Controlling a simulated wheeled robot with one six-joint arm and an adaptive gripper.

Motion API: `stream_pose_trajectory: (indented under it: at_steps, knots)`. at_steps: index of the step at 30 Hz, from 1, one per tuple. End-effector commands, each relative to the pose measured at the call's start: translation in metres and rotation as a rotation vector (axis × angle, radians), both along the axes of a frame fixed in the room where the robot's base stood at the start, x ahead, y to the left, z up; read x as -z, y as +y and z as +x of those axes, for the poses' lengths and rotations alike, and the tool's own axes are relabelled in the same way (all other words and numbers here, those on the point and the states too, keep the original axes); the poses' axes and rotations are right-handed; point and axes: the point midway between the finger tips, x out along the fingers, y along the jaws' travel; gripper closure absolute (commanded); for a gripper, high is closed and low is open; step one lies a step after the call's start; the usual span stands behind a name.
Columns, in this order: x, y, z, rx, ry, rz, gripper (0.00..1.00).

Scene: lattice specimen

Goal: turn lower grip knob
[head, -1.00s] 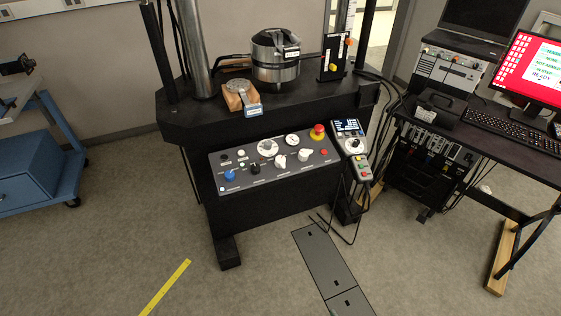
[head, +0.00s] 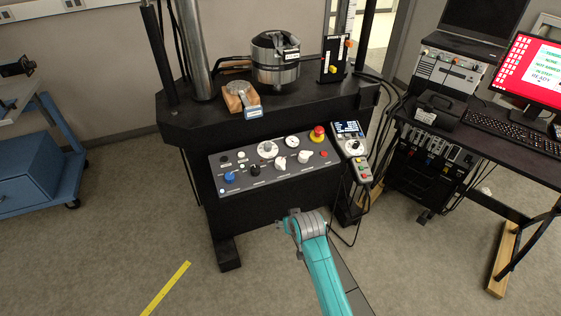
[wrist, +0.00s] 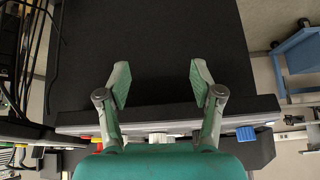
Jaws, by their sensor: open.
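The dark control panel (head: 240,190) on the front of the test frame carries a blue knob (head: 230,176), a black knob (head: 255,169) and two white knobs, one in the middle (head: 280,162) and one to its right (head: 304,155). Their labels are too small to read, so I cannot tell which is the lower grip knob. My gripper (wrist: 160,84) is open and empty in the wrist view. The panel shows edge-on there, with a white knob (wrist: 158,138) between the finger bases and the blue knob (wrist: 245,133) at right. In the head view my arm's end is below the panel.
A red emergency button (head: 318,132) sits at the panel's upper right. A handheld controller (head: 352,142) with cables hangs beside it. A desk with a keyboard (head: 500,128) stands right, a blue cabinet (head: 38,172) left. The floor in front is clear.

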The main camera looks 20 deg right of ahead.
Motion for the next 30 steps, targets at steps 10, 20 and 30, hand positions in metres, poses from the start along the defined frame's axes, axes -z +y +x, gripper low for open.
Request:
stream_pose_trajectory:
  at_steps: [10,20,30]
  knots:
    - [-0.095,-0.022,0.096,0.024,0.128,0.021,0.34]
    - [-0.187,-0.038,0.142,0.042,0.236,0.039,0.34]
    - [-0.193,-0.041,0.152,0.045,0.262,0.043,0.34]
